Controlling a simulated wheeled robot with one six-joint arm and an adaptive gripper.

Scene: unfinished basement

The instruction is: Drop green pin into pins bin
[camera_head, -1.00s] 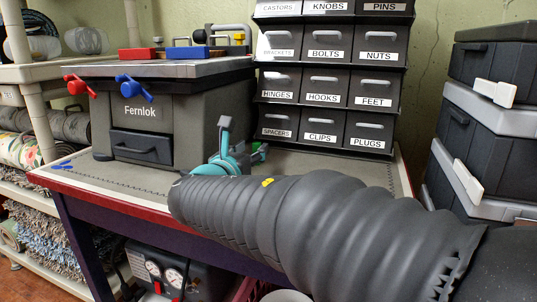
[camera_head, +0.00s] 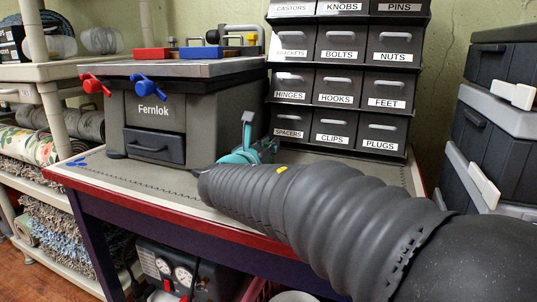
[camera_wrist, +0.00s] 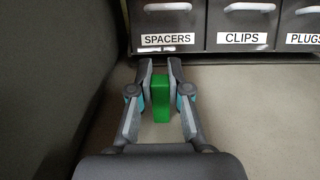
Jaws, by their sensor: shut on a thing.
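The green pin (camera_wrist: 161,100) is a bright green block, seen in the wrist view between the fingers of my gripper (camera_wrist: 160,66). My gripper is shut on it, just above the bench top and in front of the spacers bin. In the head view my teal and grey gripper (camera_head: 246,148) is near the bench's back, between the Fernlok box and the bin rack. The arm hides part of it, and the pin is hard to make out there. The pins bin (camera_head: 400,20) is the dark drawer at the rack's top right, its upper part cut off by the frame.
The rack holds several labelled bins, such as nuts (camera_head: 391,45), plugs (camera_head: 381,131) and spacers (camera_wrist: 167,18). The grey Fernlok box (camera_head: 152,128) stands left on the red-edged bench (camera_head: 160,187). Stacked dark cases (camera_head: 482,130) stand at the right.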

